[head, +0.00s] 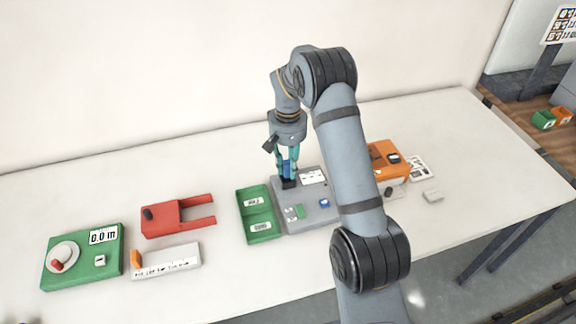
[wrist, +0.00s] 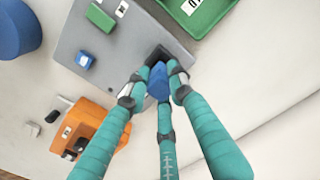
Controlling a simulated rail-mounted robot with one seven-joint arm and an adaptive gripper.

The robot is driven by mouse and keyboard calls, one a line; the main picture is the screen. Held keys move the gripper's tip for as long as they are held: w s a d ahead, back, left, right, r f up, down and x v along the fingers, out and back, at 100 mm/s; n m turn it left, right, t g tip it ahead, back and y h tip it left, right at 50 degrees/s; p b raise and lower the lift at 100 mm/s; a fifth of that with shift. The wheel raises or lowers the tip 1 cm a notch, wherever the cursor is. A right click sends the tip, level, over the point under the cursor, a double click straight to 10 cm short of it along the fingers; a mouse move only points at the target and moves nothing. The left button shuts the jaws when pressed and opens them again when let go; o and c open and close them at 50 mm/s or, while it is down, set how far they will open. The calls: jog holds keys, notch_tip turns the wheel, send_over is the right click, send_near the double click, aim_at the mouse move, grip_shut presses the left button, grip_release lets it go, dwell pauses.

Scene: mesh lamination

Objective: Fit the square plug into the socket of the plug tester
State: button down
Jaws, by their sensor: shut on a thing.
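The plug tester (head: 318,216) is a grey box near the middle of the table. Its dark socket (head: 289,184) stands at the back left of its top and also shows in the wrist view (wrist: 156,54). My gripper (head: 287,167), with teal fingers, is shut on a blue plug (wrist: 157,84). The fingers point down over the tester, and the plug is right at the dark socket. The fingers partly hide the plug, and I cannot tell whether it is inside the socket or only against it.
A green two-part tray (head: 272,208) stands just left of the tester. An orange device (head: 384,153) is to its right, partly behind my arm. Further left are a red fork-shaped block (head: 178,217), a white labelled block (head: 180,262) and a green scale (head: 108,262).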

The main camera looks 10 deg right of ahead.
aim_at(288, 161)
jog(key=shift+f+b, duration=0.75)
jog(key=shift+f, duration=0.15)
jog(key=c, duration=1.4)
grip_release()
jog(key=shift+c, duration=0.2)
jog(key=shift+r, duration=0.1)
notch_tip(288, 161, up, 12)
jog(key=shift+w+f, duration=0.1)
notch_tip(288, 161, down, 12)
jog(key=shift+r+p, duration=0.5)
jog(key=shift+r, duration=0.1)
jog(key=shift+f, duration=0.1)
